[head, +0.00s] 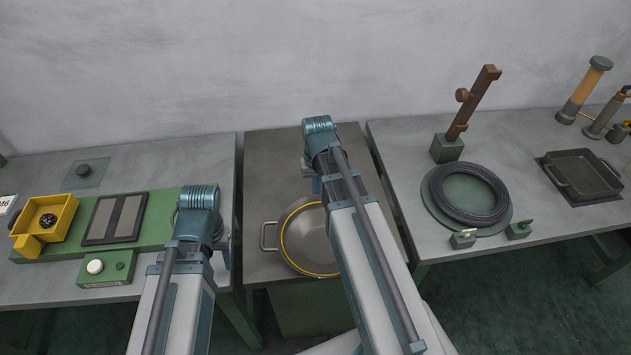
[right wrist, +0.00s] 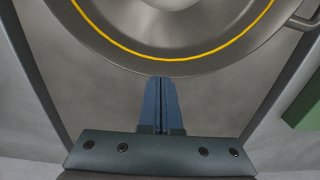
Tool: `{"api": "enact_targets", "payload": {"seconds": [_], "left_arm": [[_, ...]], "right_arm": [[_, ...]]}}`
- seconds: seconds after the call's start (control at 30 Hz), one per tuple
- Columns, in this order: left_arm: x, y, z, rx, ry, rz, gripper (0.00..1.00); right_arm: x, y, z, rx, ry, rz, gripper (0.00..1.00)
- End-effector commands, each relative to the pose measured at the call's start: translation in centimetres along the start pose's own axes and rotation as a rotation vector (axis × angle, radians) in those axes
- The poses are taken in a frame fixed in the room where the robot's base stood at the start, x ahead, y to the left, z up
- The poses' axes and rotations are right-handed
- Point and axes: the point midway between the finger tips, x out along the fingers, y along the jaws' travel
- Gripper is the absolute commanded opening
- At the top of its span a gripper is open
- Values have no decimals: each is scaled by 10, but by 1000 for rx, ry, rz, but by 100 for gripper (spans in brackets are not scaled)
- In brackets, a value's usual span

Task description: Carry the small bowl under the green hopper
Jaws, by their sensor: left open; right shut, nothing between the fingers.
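A metal bowl (head: 312,240) with a yellow line around its rim and a side handle sits on the middle table; its right part is hidden behind my right arm. It also fills the top of the right wrist view (right wrist: 165,30). My right gripper (right wrist: 161,82) is shut and empty, its fingertips just short of the bowl's rim in that view. In the head view my right gripper (head: 316,186) is mostly hidden by its own wrist. My left gripper (head: 226,256) is open, at the right edge of the left table, mostly hidden by its wrist. I see no green hopper.
The left table holds a green base (head: 160,215) with a yellow tray (head: 62,212) and a green button box (head: 106,268). The right table holds a black coil (head: 468,220), a brown post (head: 474,103) and a dark square pan (head: 582,174). Gaps separate the tables.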

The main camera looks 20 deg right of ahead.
Motion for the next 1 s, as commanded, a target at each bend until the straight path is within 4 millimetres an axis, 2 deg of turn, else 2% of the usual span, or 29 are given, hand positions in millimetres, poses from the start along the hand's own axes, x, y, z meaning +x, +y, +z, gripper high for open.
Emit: {"api": "enact_targets", "payload": {"seconds": [0.03,0.1,0.2,0.27,0.73,0.87,1.0], "left_arm": [[0,0,0,0,0,0,50],[0,0,0,0,0,0,50],[0,0,0,0,0,0,50],[0,0,0,0,0,0,50],[0,0,0,0,0,0,50],[0,0,0,0,0,0,50],[0,0,0,0,0,0,50]], "right_arm": [[0,0,15,-1,-1,0,0],[0,0,28,-1,-1,0,0],[0,0,42,-1,-1,0,0],[0,0,44,-1,-1,0,0],[0,0,37,0,0,0,0],[0,-1,25,-1,0,0,0],[0,-3,5,-1,-1,0,0]]}}
